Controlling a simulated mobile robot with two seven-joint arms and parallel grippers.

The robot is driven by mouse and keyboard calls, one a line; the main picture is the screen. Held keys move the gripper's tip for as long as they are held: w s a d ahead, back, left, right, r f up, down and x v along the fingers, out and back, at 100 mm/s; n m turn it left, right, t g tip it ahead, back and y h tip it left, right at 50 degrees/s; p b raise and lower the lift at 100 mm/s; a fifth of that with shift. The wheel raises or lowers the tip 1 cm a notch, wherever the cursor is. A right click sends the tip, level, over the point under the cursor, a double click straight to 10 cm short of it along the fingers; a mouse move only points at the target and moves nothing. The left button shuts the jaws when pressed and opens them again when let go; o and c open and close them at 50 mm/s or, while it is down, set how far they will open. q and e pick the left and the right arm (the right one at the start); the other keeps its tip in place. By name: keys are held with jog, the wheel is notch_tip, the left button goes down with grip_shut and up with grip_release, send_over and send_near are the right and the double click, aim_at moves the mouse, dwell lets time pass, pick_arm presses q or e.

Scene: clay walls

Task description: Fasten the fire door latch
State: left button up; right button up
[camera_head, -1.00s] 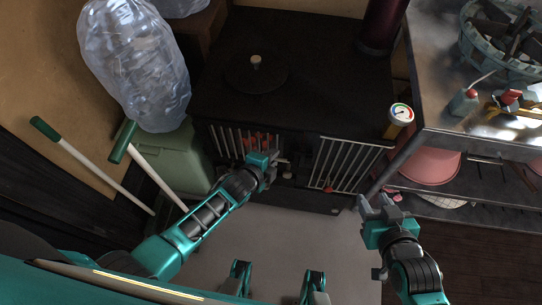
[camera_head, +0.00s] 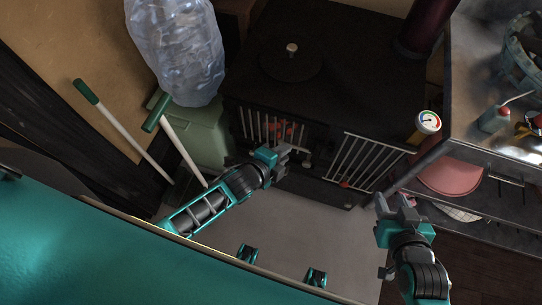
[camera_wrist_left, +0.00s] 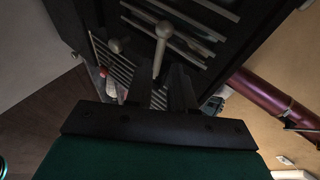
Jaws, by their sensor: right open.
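The fire is a black stove (camera_head: 340,70) with two barred doors, a left one (camera_head: 265,127) and a right one (camera_head: 355,160). A pale ball-ended handle (camera_wrist_left: 163,32) stands out from the stove front in the left wrist view; I take it to be the latch. My left gripper (camera_head: 284,158) is at the stove front, near the inner edge of the left door. In its wrist view the fingers (camera_wrist_left: 161,88) are apart, with the handle lined up between them; whether they touch it I cannot tell. My right gripper (camera_head: 398,204) is open and empty, below right of the right door.
A metal bench (camera_head: 475,130) with a dial gauge (camera_head: 428,122) and a red-topped bottle (camera_head: 494,119) stands at the right. A pink bowl (camera_head: 450,176) is beneath. A green bin (camera_head: 200,135), a plastic sack (camera_head: 178,50) and green-ended poles (camera_head: 125,130) are at the left. Grey floor lies in front.

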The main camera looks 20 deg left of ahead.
pick_arm(q)
jog(key=p+v, duration=0.1)
jog(key=v, duration=0.5)
jog(key=shift+s+r, duration=0.1)
jog(key=shift+r, duration=0.05)
dwell(0.3)
jog(key=s+a+r+n+y, duration=0.2)
jog(key=a+r+n, duration=0.4)
jog(key=n, duration=1.1)
notch_tip(320, 180, up, 2)
jog(key=shift+s+a+r, duration=0.1)
jog(key=shift+s+a, duration=0.2)
jog(key=shift+s, duration=0.2)
